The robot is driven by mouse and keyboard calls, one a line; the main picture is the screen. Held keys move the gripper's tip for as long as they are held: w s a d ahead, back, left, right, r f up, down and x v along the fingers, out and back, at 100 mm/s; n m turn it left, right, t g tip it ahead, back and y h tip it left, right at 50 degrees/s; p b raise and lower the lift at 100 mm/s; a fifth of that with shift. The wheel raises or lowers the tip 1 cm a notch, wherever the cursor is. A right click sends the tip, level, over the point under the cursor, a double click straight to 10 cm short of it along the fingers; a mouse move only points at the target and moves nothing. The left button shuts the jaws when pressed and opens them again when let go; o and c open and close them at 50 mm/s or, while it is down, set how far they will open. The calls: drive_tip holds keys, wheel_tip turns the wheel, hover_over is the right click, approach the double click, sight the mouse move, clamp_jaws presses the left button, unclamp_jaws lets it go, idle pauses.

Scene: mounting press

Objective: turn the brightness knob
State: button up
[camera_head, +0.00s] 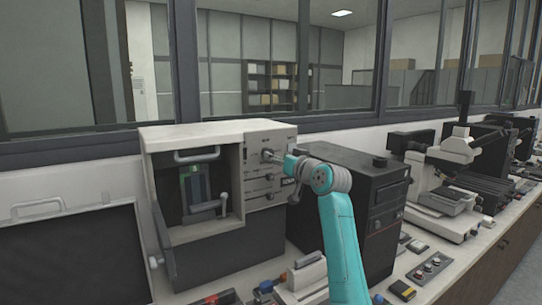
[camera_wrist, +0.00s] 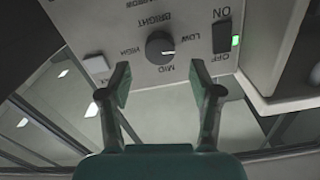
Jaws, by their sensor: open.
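The brightness knob (camera_wrist: 159,46) is a round dark knob on the pale panel in the wrist view. The labels BRIGHT, LOW, MID and HIGH stand around it, upside down in the picture. A light mark on the knob points right, toward LOW. My gripper (camera_wrist: 160,84) is open, its two fingers on either side below the knob in the picture and apart from it. In the head view my gripper (camera_head: 284,160) is at the upper part of the press's front panel (camera_head: 262,188), and the arm hides some of that panel.
The mounting press (camera_head: 205,135) has an open chamber at left. A black cabinet (camera_head: 375,180) stands close on the right. Small items lie on the bench in front.

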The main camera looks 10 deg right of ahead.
drive_tip(key=shift+x, duration=2.2)
drive_tip(key=c, duration=1.1)
